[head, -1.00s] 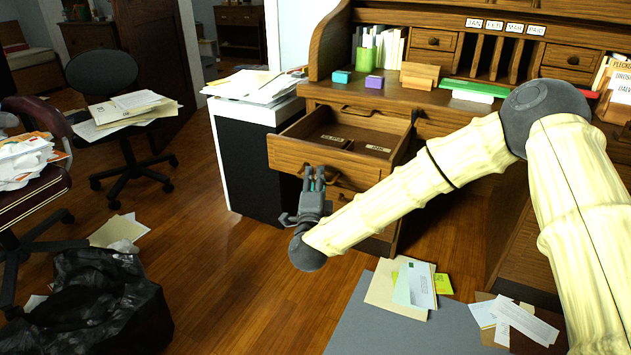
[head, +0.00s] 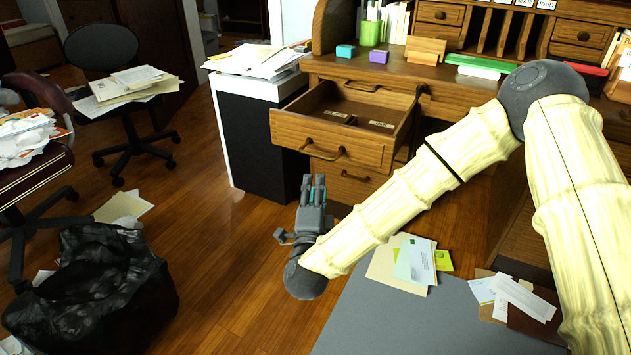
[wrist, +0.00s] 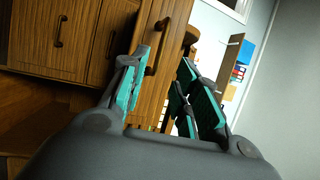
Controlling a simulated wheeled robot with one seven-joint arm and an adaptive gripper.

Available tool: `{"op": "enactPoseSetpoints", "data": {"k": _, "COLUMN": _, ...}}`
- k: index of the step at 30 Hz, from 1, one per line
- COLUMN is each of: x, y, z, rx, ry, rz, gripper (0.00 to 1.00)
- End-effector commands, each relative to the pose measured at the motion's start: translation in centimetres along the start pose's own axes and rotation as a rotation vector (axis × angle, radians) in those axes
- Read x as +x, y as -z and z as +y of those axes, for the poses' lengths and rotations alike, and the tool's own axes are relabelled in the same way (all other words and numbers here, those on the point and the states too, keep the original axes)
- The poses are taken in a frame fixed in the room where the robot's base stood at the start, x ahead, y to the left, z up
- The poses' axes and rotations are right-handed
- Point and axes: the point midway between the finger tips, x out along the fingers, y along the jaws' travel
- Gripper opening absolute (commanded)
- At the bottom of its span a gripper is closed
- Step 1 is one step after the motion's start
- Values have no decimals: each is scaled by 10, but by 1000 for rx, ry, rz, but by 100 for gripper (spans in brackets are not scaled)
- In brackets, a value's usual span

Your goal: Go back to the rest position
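My gripper (head: 313,189) is in front of the desk's open top drawer (head: 335,151), a little below and to the front of it in the head view. In the wrist view my gripper (wrist: 160,90) has its teal-padded fingers apart with nothing between them. A drawer front with a dark handle (wrist: 153,71) shows behind the gap. No object is held. My arm reaches in from the right, bent at the elbow.
The wooden desk (head: 460,95) stands at the back. A black-and-white cabinet (head: 265,140) with papers is left of it. A black bag (head: 90,290) and an office chair (head: 115,95) stand at the left. Envelopes (head: 415,262) lie on the grey mat (head: 390,320).

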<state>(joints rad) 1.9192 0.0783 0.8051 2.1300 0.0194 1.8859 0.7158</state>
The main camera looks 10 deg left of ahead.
Motion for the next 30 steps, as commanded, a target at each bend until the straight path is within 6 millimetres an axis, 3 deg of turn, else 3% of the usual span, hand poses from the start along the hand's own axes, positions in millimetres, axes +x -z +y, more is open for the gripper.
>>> {"op": "enactPoseSetpoints", "data": {"k": 14, "x": -2, "y": 0, "z": 1, "rx": -1, "ry": -1, "rz": 0, "gripper": 31}}
{"op": "enactPoseSetpoints", "data": {"k": 17, "x": -5, "y": 1, "z": 11, "rx": -25, "ry": -22, "rz": -17, "gripper": 31}}
{"op": "enactPoseSetpoints", "data": {"k": 20, "x": -16, "y": 3, "z": 40, "rx": -95, "ry": -84, "rz": -67, "gripper": 31}}
{"op": "enactPoseSetpoints", "data": {"k": 23, "x": -37, "y": 9, "z": 85, "rx": -203, "ry": -182, "rz": -150, "gripper": 31}}
{"op": "enactPoseSetpoints", "data": {"k": 30, "x": -113, "y": 42, "z": 197, "rx": -478, "ry": -449, "rz": -385, "gripper": 31}}
